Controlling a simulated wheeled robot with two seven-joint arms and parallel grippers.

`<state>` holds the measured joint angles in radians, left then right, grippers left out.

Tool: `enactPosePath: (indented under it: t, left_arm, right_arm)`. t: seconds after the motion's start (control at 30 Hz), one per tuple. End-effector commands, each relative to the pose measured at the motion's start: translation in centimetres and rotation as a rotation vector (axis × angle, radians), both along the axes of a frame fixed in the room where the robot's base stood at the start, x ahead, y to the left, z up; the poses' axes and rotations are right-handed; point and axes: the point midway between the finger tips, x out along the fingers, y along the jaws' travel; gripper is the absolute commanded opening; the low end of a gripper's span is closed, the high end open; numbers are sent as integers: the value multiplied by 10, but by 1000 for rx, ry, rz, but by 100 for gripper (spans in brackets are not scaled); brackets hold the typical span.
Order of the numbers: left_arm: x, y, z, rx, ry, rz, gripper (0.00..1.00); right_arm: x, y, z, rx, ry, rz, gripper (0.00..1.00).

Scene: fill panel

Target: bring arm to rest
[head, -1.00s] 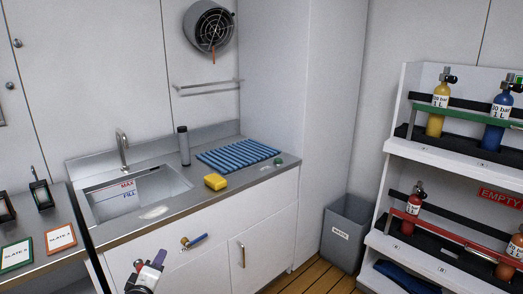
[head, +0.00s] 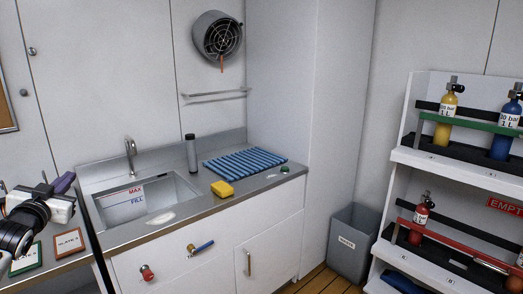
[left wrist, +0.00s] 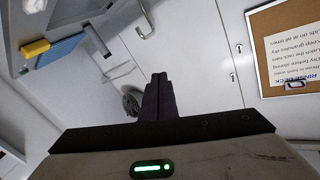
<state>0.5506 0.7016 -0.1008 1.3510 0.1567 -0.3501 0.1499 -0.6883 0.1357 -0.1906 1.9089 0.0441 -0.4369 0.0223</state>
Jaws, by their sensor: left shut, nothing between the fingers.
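My left gripper (head: 64,183) is at the left of the head view, raised in front of the left counter with the slates. Its dark fingers are together and empty; they also show closed in the left wrist view (left wrist: 158,95). The fingers touch nothing that I can see. My right gripper is in neither current view.
The sink (head: 145,200) has a yellow sponge (head: 222,188) and a blue ribbed mat (head: 245,161) to its right. A blue-handled valve (head: 201,247) and a red knob (head: 147,273) sit on the front panel. A grey bin (head: 352,243) and cylinder rack (head: 435,160) stand right.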

Motion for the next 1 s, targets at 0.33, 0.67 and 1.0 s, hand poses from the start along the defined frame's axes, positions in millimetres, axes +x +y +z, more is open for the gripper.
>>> enactPosePath:
  t: [0.33,0.67,1.0]
  left_arm:
    - [-33,-64,-143,152,261,-54,0]
    - [-147,-195,-317,-17,482,-227,0]
    - [-332,-319,-419,-289,711,-313,0]
  right_arm:
    - [0,0,0,0,-1,0,55]
    - [1,0,0,0,-2,0,55]
    - [2,0,1,1,-4,0,55]
